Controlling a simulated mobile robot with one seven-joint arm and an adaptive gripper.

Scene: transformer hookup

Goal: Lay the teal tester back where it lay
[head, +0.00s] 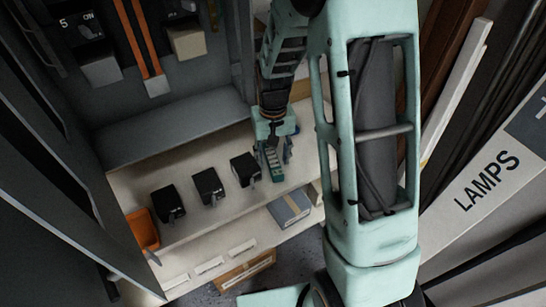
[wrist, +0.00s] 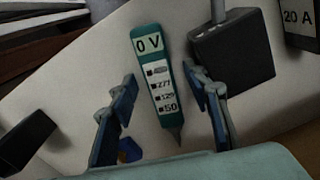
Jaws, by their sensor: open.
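The teal tester (wrist: 158,88) has a pale "0 V" window, a white label strip with several markings and a dark pointed tip. In the wrist view it lies between the two blue fingers of my gripper (wrist: 158,78), with a gap on either side. My gripper is open. In the head view the tester (head: 272,167) is over the pale bench top (head: 225,222), right of the black boxes, under my gripper (head: 273,150). It appears to rest on the bench, but I cannot be sure of contact.
A black box (wrist: 235,50) stands close beside the right finger; a "20 A" block (wrist: 298,20) is beyond it. Other black boxes (head: 207,187) line the bench. An orange bin (head: 145,230) is at the left end. A grey box (head: 290,207) sits at the front right.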

